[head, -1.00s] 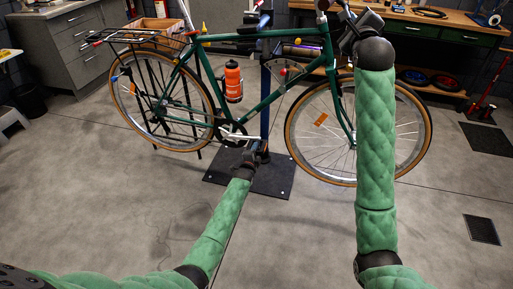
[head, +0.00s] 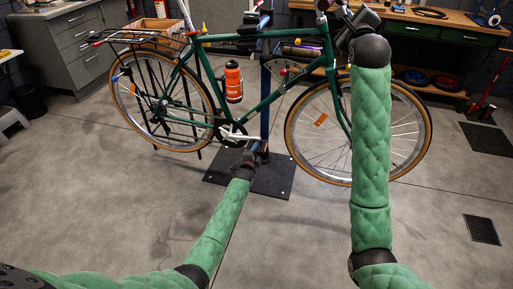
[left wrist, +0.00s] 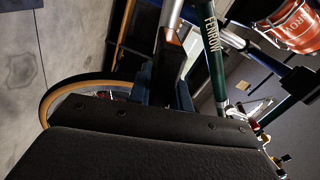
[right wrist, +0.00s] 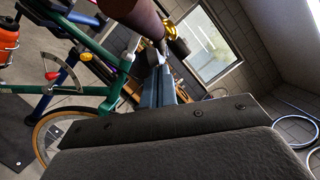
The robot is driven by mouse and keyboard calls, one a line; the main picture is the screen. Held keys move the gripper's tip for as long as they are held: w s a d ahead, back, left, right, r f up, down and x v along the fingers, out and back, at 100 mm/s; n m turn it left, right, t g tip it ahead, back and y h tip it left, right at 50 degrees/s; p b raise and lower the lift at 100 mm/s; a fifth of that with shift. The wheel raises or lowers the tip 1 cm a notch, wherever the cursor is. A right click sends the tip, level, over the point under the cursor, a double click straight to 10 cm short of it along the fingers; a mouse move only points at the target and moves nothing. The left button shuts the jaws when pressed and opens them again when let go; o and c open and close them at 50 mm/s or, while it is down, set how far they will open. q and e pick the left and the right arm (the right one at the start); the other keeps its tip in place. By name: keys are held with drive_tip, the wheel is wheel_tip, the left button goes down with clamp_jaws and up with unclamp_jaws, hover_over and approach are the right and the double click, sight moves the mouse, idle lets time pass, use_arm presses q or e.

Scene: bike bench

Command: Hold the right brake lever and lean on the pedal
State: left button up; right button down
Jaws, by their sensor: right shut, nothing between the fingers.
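The green bike (head: 265,100) stands side-on, held on a work stand. My left gripper (head: 258,148) is low at the crank (head: 233,134), close to the pedal, which it largely covers. In the left wrist view its fingers (left wrist: 168,82) stand apart below a silver crank arm (left wrist: 170,12); contact is unclear.
The stand's black base plate (head: 270,182) lies under the bike. An orange bottle (head: 233,82) sits on the frame. A wooden workbench (head: 430,20) is behind at the right, and grey cabinets (head: 60,50) are at the left. The front floor is clear.

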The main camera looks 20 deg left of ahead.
use_arm(q)
drive_tip(key=o, duration=0.7)
drive_tip(key=shift+d+f, duration=0.1)
drive_tip(key=shift+f, duration=0.15)
drive_tip(key=shift+r, duration=0.1)
use_arm(e)
drive_tip(key=shift+r, duration=0.1)
drive_tip(key=d+f, duration=0.3)
drive_tip(key=d, duration=0.3)
drive_tip(key=shift+f, duration=0.35)
